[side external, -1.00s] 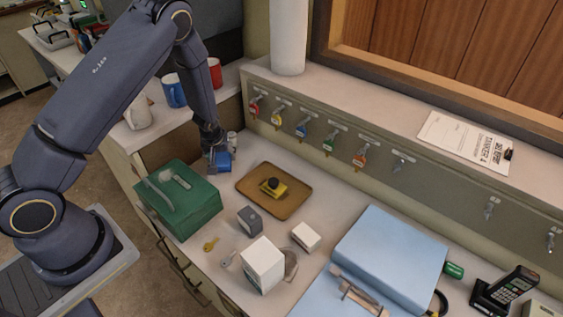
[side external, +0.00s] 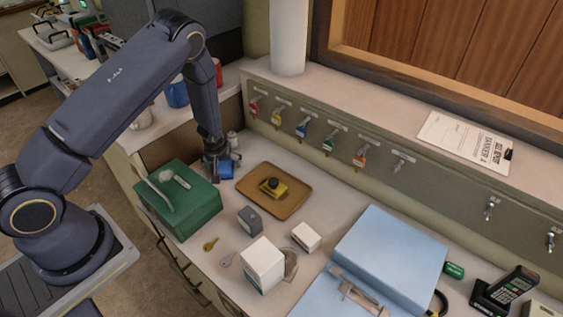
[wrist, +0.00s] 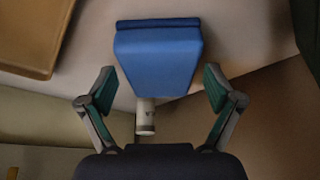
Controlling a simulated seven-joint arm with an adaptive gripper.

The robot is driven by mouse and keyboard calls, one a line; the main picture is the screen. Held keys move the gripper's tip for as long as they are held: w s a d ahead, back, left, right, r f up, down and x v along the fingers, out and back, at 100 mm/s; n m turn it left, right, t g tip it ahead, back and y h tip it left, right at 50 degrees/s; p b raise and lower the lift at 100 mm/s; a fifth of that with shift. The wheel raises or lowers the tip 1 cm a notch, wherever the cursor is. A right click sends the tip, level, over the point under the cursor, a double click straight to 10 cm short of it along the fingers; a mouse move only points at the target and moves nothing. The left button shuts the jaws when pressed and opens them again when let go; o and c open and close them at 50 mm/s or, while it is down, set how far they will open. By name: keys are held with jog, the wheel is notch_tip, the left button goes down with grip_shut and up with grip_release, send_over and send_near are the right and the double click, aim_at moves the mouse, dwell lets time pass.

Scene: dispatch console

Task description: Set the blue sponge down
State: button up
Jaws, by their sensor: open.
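The blue sponge (side external: 229,168) is at the back left of the counter, between the green box and the brown tray. My gripper (side external: 217,167) is right at it, pointing down, and partly hides it. In the wrist view the sponge (wrist: 157,62) lies ahead of and between the two fingers of my open gripper (wrist: 160,88), with a gap showing on each side. The sponge looks low at the counter top; whether its underside touches is hidden.
A green box (side external: 180,207) stands close on the left, and a brown tray (side external: 290,205) with a yellow-and-black item lies to the right. A small pale cylinder (side external: 233,139) stands just behind the sponge; it also shows in the wrist view (wrist: 145,118).

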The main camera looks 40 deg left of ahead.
jog(key=shift+r, duration=0.1)
jog(key=s+d+r+m+h, duration=0.1)
jog(key=s+d+r, duration=0.15)
jog(key=r, duration=0.55)
jog(key=s+d+r+m, duration=0.15)
jog(key=d+r, duration=0.25)
jog(key=r, duration=0.5)
jog(key=s+d+r+h, duration=0.1)
jog(key=s+d+r, duration=0.2)
jog(key=r, duration=0.5)
jog(key=s+d+r+m+t, duration=0.1)
jog(key=s+d+r+m, duration=0.1)
jog(key=s+r, duration=0.4)
jog(key=s+d+r+m+t+h, duration=0.1)
jog(key=s+d+r+m, duration=0.1)
jog(key=s+r+m, duration=0.2)
jog(key=s+r, duration=0.3)
jog(key=s, duration=0.3)
jog(key=shift+d+r, duration=0.25)
jog(key=shift+d, duration=0.05)
